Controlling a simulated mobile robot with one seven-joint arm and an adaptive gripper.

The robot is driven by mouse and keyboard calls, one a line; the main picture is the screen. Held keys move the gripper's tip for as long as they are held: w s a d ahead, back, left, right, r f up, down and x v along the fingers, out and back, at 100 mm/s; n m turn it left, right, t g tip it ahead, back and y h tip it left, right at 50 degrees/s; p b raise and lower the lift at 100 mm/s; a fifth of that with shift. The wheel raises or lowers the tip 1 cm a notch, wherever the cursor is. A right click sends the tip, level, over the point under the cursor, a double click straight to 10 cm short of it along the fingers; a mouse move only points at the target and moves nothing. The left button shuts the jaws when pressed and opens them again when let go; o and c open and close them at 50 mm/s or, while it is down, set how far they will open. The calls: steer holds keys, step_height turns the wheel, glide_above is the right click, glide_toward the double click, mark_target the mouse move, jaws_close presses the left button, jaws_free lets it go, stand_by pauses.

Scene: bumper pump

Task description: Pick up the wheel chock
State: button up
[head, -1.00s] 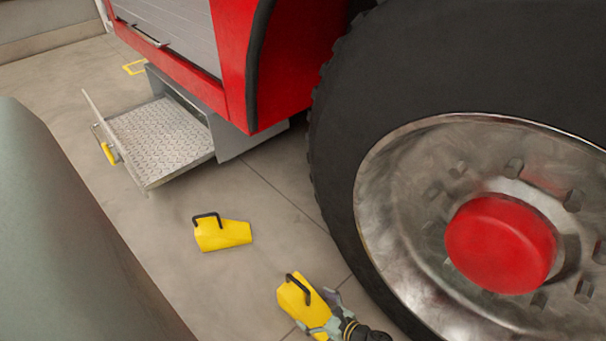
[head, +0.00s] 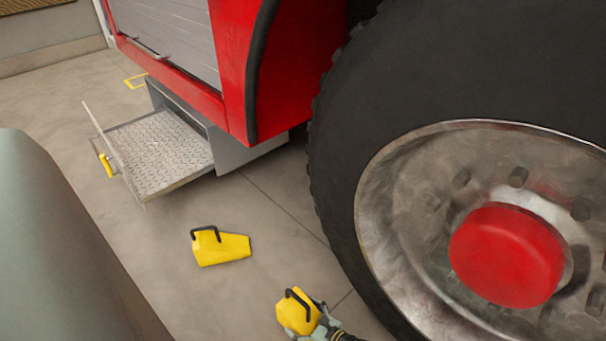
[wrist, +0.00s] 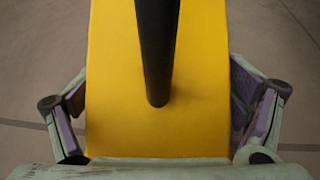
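A yellow wheel chock (head: 290,316) with a black handle is at the bottom centre of the head view, in front of the big tyre. My gripper (head: 318,323) is at its lower right end. In the wrist view the chock (wrist: 115,110) fills the middle, its black handle running up the centre. My gripper's fingers (wrist: 160,115) lie along both sides of it and appear to press on it. Whether the chock is clear of the floor is hard to tell. A second yellow chock (head: 228,249) with a black handle lies on the floor to the upper left.
The large tyre (head: 335,180) with its red hub fills the right side. A pulled-out metal step (head: 160,155) under the red vehicle (head: 235,85) is at the upper left. Bare floor (head: 215,305) lies around the second chock.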

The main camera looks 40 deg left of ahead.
steer(key=shift+s+a, duration=0.1)
steer(key=shift+s, duration=0.15)
steer(key=c, duration=1.5)
steer(key=shift+a, duration=0.1)
steer(key=shift+c, duration=0.3)
